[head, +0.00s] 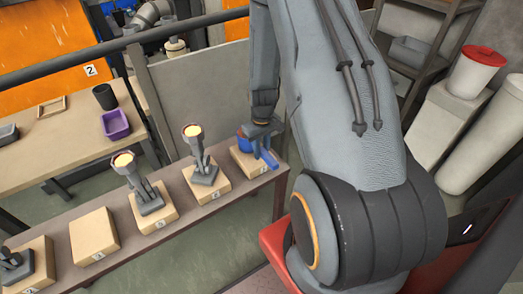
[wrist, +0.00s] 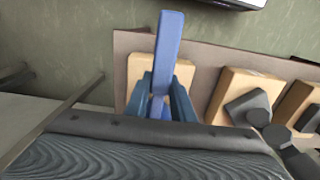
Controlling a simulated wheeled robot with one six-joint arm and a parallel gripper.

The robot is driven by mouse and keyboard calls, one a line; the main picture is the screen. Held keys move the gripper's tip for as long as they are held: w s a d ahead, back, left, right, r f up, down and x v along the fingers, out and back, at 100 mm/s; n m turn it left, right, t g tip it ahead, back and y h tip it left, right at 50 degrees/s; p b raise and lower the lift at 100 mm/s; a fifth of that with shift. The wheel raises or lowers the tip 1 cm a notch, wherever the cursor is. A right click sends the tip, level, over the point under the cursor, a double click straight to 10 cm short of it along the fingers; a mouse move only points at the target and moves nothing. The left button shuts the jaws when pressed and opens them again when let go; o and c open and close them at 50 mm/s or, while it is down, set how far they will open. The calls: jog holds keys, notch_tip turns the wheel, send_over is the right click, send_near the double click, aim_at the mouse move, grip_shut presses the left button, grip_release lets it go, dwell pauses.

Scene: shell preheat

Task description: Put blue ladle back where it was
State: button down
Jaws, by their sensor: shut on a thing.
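The blue ladle (head: 269,159) is in my gripper (head: 260,134) at the right end of the long bench (head: 285,172). Its blue handle (wrist: 168,40) sticks out past the gripper fingers (wrist: 160,98) in the wrist view. The gripper is shut on it. The rightmost wooden block (head: 238,161) lies under or just behind the ladle, and it also shows below the handle in the wrist view (wrist: 135,75). I cannot tell whether the ladle touches this block. The ladle's bowl is mostly hidden by the gripper.
Several wooden blocks line the bench. A wooden table (head: 60,150) with a purple bin (head: 115,125) stands behind.

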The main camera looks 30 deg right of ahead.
jog(key=shift+f, duration=0.15)
jog(key=c, duration=1.5)
grip_release()
jog(key=shift+c, duration=0.2)
notch_tip(320, 180, up, 12)
jog(key=b, duration=0.1)
jog(key=s+a+r, duration=1.2)
jog(key=s+a, duration=0.3)
jog(key=a, duration=0.1)
jog(key=shift+s+a+r, duration=0.15)
jog(key=shift+a+r, duration=0.25)
